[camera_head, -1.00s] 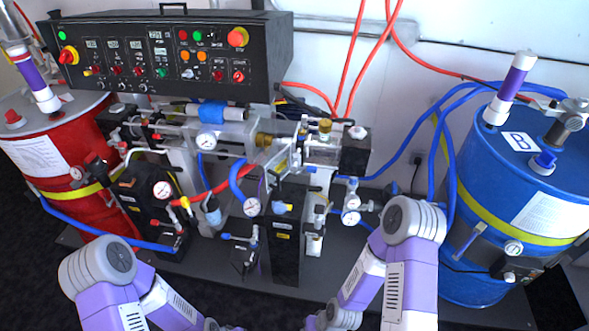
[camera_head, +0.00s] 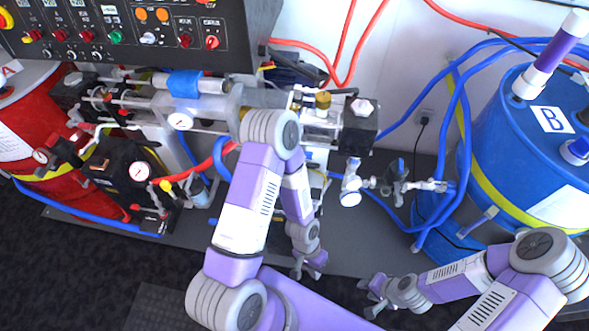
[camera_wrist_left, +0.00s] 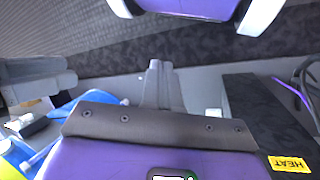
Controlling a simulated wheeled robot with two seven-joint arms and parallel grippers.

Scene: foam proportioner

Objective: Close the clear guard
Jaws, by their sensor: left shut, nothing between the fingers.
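The clear guard (camera_head: 222,103) is a see-through cover over the pump parts at the middle of the machine, below the control box. My left arm crosses in front of its right part, and I cannot tell how far open it stands. My left gripper (camera_head: 307,272) is low in front of the machine, below the guard and apart from it. It is shut and empty; its grey fingers also show in the left wrist view (camera_wrist_left: 162,85). My right gripper (camera_head: 370,296) is low at the front right, away from the guard; its fingers are too small to judge.
A control box (camera_head: 130,45) hangs above the pump. A red drum (camera_head: 50,130) stands left and a blue drum (camera_head: 520,130) right. Gauges, valves and blue hoses (camera_head: 440,190) crowd the space between. The dark floor (camera_head: 60,270) is clear at front left.

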